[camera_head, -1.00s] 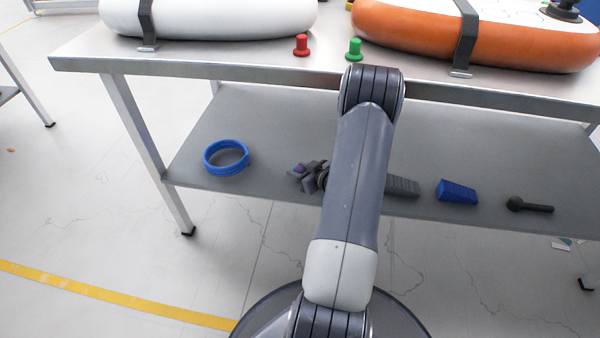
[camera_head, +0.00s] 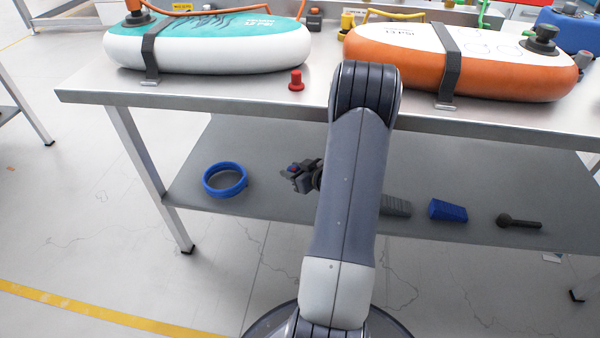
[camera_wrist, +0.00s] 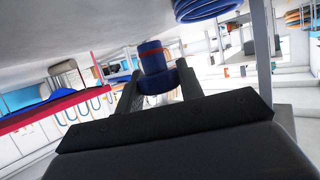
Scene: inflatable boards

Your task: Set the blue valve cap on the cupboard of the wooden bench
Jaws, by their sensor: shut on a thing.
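The blue valve cap (camera_wrist: 152,56) is between the two dark fingers of my gripper (camera_wrist: 157,80) in the wrist view, with a red band near its top. In the head view my gripper (camera_head: 301,177) is small and partly hidden by my own arm; a little blue and red shows at its jaws. It is at the level of the grey lower shelf, right of the blue ring. I cannot make out the wooden bench or its cupboard in either view.
The metal table (camera_head: 230,92) carries a teal-white board (camera_head: 210,50), an orange board (camera_head: 400,72) and a red cap (camera_head: 296,80). Its lower shelf (camera_head: 270,150) holds a blue ring (camera_head: 225,180), a grey wedge (camera_head: 396,205), a blue wedge (camera_head: 447,210) and a dark tool (camera_head: 520,222).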

